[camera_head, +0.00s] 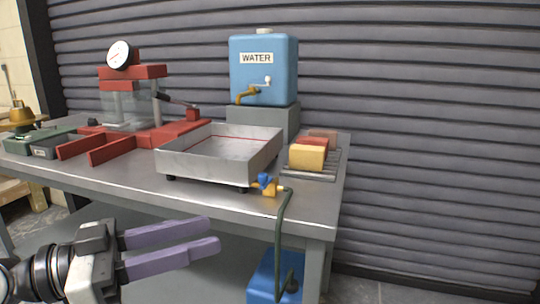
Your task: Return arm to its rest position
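My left gripper (213,236) shows at the lower left, its arm coming in from the left edge. Its two purple fingers point right and stand apart with a gap between them. Nothing is between the fingers. It is in front of the metal table's (215,199) front edge, and in the picture it lies below the tabletop. My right gripper and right arm are not in view.
On the table stand a metal tray (176,165) with a blue-handled tap (266,181), a blue water tank (263,72), a red press with a gauge (120,55), and a rack with a yellow sponge (307,158). A hose (279,235) hangs to a blue container (262,281).

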